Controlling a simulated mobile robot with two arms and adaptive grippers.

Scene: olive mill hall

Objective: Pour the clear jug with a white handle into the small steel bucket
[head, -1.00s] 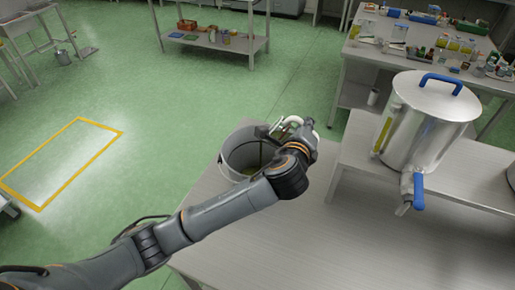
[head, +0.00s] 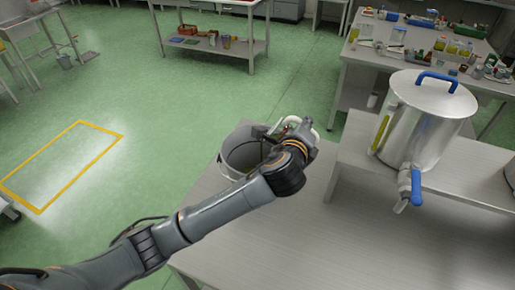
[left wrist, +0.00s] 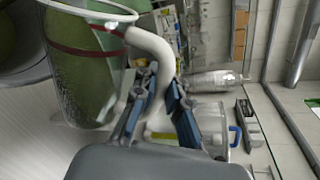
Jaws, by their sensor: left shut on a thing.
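The clear jug with a white handle shows large in the left wrist view (left wrist: 85,85), tilted, with a red band and a greenish tint; I cannot tell how much liquid it holds. My left gripper (left wrist: 160,92) is shut on its white handle (left wrist: 152,48). In the head view my left gripper (head: 303,140) is at the right side of the small steel bucket (head: 229,160), above its rim. The bucket stands on the table, its inside partly hidden by my arm. The jug's body is hard to make out in the head view. My right gripper is not in view.
A steel tank (head: 425,125) with blue handle and tap stands on a raised shelf (head: 470,185) to the right. The steel table (head: 340,240) is clear in front. A crowded bench (head: 400,60) is at the back right.

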